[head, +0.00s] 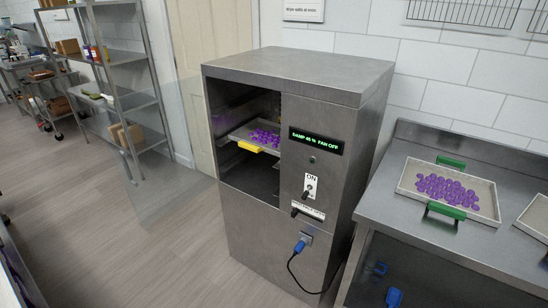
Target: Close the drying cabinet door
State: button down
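The steel drying cabinet (300,72) stands in the middle of the head view. Its upper left compartment is open at the front, and a tray (240,133) of purple gummies with a yellow handle (258,147) sits inside. A faint see-through panel (178,135) shows to the left of the opening; it looks like the glass door swung open, but its edges are hard to make out. The green display (316,141) reads about damp 45 % and fan off. A switch (309,188) sits under an ON label. My gripper is not in view.
A steel bench (425,240) at right holds a tray (408,182) of purple gummies with green handles. A blue plug (299,246) with a black cable is on the cabinet front. Shelving (125,103) stands at left. Floor (150,235) before the cabinet's left is clear.

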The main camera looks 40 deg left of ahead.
aim_at(122, 155)
jog(key=u, duration=1.15)
